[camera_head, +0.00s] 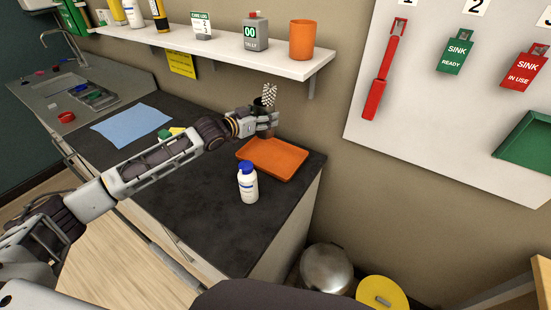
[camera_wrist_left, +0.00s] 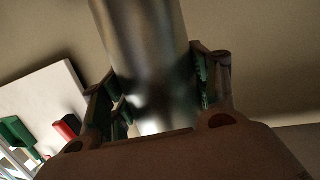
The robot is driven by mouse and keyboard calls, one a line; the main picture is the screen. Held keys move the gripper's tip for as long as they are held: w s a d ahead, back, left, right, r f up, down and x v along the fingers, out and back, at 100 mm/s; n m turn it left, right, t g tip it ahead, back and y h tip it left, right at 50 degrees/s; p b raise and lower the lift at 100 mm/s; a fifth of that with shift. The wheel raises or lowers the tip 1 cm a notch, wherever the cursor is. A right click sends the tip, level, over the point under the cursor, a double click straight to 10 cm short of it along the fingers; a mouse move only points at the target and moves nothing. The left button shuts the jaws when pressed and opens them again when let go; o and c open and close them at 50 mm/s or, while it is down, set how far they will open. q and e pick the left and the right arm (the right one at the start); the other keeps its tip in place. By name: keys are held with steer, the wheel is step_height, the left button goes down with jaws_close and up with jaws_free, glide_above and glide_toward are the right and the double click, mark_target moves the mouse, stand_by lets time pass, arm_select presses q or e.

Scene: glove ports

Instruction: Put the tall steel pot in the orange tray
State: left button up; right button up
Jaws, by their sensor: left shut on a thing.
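My left gripper (camera_head: 262,122) is at the back of the dark counter, just behind the orange tray. The wrist view shows its two fingers (camera_wrist_left: 160,95) on either side of the tall steel pot (camera_wrist_left: 145,45), shut on it. In the head view the pot is mostly hidden by the gripper, and a patterned black-and-white thing shows above it. The orange tray (camera_head: 273,160) lies flat and empty near the counter's right end. I cannot tell whether the pot touches the counter. My right gripper is not in view.
A white bottle with a blue cap (camera_head: 248,182) stands at the tray's front left. A blue cloth (camera_head: 130,125) lies further left. A shelf (camera_head: 220,50) with several containers, including an orange cup (camera_head: 302,40), hangs above.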

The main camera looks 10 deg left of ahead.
mark_target(265, 131)
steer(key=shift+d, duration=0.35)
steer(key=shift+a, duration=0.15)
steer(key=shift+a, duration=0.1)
arm_select(q)
steer(key=shift+f, duration=0.3)
step_height(265, 131, down, 6)
steer(key=shift+r, duration=0.25)
steer(key=shift+f, duration=0.1)
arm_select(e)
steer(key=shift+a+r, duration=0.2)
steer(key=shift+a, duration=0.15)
arm_select(q)
steer(key=shift+f, duration=0.1)
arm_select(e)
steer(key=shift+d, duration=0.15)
